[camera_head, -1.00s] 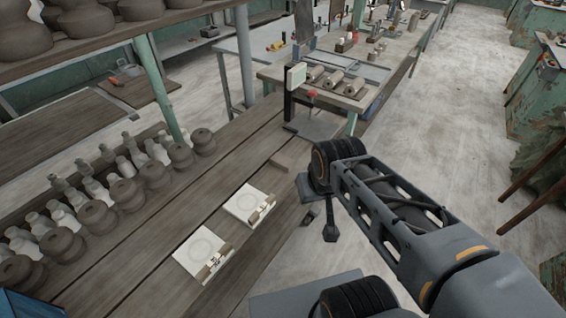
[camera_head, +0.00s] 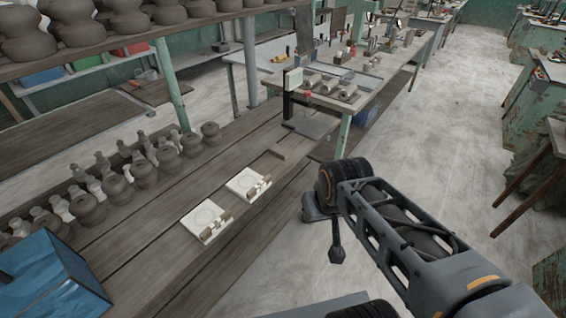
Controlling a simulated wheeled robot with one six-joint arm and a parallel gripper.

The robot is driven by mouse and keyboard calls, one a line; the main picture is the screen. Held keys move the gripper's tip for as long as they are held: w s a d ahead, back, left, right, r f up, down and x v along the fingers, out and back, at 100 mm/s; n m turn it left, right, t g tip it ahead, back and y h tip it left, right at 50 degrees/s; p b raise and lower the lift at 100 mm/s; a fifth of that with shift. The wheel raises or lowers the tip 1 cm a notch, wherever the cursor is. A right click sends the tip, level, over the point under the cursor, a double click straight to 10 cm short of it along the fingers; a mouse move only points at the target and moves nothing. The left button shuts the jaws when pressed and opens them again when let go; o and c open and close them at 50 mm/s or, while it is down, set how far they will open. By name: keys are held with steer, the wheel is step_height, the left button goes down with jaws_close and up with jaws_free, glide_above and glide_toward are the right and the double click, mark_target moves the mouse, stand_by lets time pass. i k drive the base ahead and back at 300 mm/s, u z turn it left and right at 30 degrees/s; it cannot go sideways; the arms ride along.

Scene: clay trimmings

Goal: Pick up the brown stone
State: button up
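I cannot make out with certainty a brown stone. Small brown pieces (camera_head: 225,218) lie on the edge of the nearer white square plate (camera_head: 203,219), on the wooden bench. A second white plate (camera_head: 243,186) with similar small pieces lies just beyond it. A flat brown block (camera_head: 276,151) lies farther along the bench. My arm reaches in from the lower right, and a dark, narrow end piece that looks like my gripper (camera_head: 336,254) hangs down over the floor, right of the bench and apart from the plates. Its fingers are too small to tell apart.
Several grey clay pots (camera_head: 145,172) and pale figures line the left of the bench. A blue box (camera_head: 58,275) stands at the lower left. A post-mounted device (camera_head: 292,79) rises at the bench's far end. Open floor (camera_head: 440,120) lies to the right.

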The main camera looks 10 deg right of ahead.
mark_target(281, 153)
steer(key=z, duration=0.25)
steer(key=i, duration=1.05)
steer(key=u, duration=0.8)
